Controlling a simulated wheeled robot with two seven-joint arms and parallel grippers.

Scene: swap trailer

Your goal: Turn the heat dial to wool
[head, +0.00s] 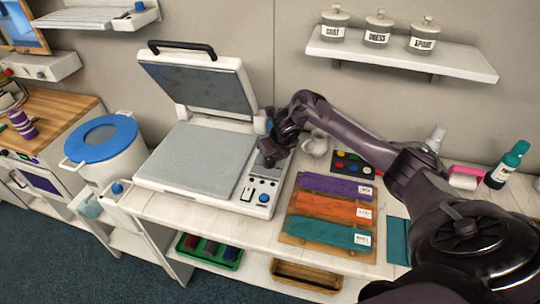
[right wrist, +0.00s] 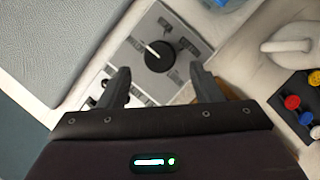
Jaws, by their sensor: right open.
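The heat dial (right wrist: 159,56) is a round black knob with a white pointer line, on a grey panel with small labels around it. Its pointer is toward the upper left in the right wrist view; the labels are too small to read. My right gripper (right wrist: 161,80) is open, its two fingers on either side of the view just short of the dial, with no visible contact. In the head view my right gripper (head: 270,150) is over the control panel of the heat press (head: 200,155), and hides the dial. My left gripper is not in view.
The press lid stands open behind its grey bed. A white bin with a blue lid (head: 100,135) stands left.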

